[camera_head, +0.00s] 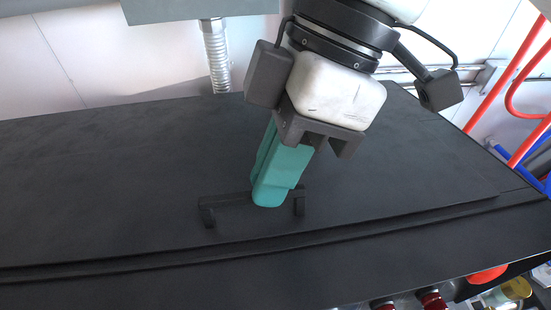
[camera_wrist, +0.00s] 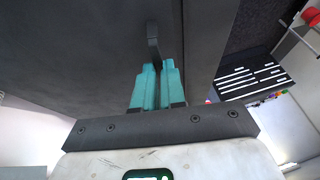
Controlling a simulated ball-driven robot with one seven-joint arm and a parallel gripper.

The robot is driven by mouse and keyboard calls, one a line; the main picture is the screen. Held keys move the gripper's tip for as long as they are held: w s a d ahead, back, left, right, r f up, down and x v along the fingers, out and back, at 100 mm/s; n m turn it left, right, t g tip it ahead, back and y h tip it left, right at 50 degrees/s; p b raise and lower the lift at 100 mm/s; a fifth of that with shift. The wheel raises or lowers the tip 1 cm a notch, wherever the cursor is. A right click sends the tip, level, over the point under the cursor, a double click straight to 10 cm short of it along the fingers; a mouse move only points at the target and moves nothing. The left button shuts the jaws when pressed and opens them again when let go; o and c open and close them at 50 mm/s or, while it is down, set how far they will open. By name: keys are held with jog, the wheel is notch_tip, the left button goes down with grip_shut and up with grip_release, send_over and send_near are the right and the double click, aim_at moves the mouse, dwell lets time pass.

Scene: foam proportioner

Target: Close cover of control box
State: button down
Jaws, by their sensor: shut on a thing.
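The cover (camera_head: 110,160) is a broad, flat black panel that fills most of the head view. A dark bar handle (camera_head: 228,201) stands on it near its lower edge. In the wrist view the two teal fingertips (camera_wrist: 158,66) close around the handle (camera_wrist: 153,42), against the dark cover (camera_wrist: 80,50). The fingers hide the middle of the handle. How far the cover stands open cannot be told.
A dark ledge (camera_head: 400,247) runs along the cover's lower edge. Red knobs (camera_head: 433,299) show below it. A ribbed metal conduit (camera_head: 216,55) stands behind the cover at the top. Red pipes (camera_head: 510,70) are at right.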

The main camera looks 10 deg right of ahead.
jog(key=c, duration=1.2)
grip_release()
jog(key=shift+s, duration=0.2)
jog(key=shift+r, duration=0.2)
jog(key=b+v, duration=0.1)
jog(key=v, duration=0.9)
jog(key=shift+d+r, duration=0.15)
jog(key=shift+d, duration=0.05)
jog(key=shift+w, duration=0.15)
